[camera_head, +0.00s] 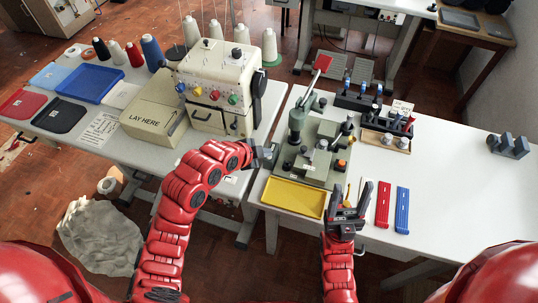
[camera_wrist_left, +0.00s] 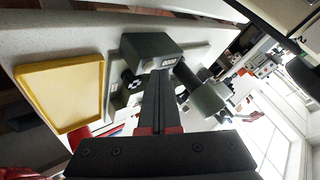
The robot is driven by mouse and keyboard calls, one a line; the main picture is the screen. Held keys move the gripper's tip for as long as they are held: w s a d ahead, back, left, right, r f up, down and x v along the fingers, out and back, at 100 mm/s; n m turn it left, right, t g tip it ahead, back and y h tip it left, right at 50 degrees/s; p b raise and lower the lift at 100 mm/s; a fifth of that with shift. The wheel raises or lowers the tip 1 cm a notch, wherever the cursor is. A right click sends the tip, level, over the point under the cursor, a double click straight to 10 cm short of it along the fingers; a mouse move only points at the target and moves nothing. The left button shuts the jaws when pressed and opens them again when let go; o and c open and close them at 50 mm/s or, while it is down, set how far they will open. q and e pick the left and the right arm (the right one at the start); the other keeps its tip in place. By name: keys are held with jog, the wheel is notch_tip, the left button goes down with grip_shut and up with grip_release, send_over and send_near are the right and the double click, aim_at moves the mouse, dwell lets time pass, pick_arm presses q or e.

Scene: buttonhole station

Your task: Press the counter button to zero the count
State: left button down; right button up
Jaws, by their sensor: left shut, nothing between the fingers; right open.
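The green-grey buttonhole machine (camera_head: 318,162) stands on the right-hand white table, with a red-tipped lever rising at its back. In the left wrist view a dark grey box with a small digit window (camera_wrist_left: 169,62) lies just beyond my left fingertips; I take it to be the counter. Its button cannot be made out. My left gripper (camera_head: 268,153) is shut and empty beside the machine's left side; its fingers also show in the left wrist view (camera_wrist_left: 160,92). Whether they touch the box cannot be told. My right gripper (camera_head: 347,213) is open and empty near the table's front edge.
A yellow tray (camera_head: 294,197) lies in front of the machine. A red strip (camera_head: 383,205) and a blue strip (camera_head: 402,210) lie right of my right gripper. A cream sewing machine (camera_head: 215,85) stands on the left table.

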dwell(0.4)
pick_arm(q)
jog(key=shift+r, duration=0.85)
jog(key=shift+r, duration=0.1)
notch_tip(320, 180, up, 5)
jog(key=shift+f+p, duration=0.1)
jog(key=shift+p, duration=0.9)
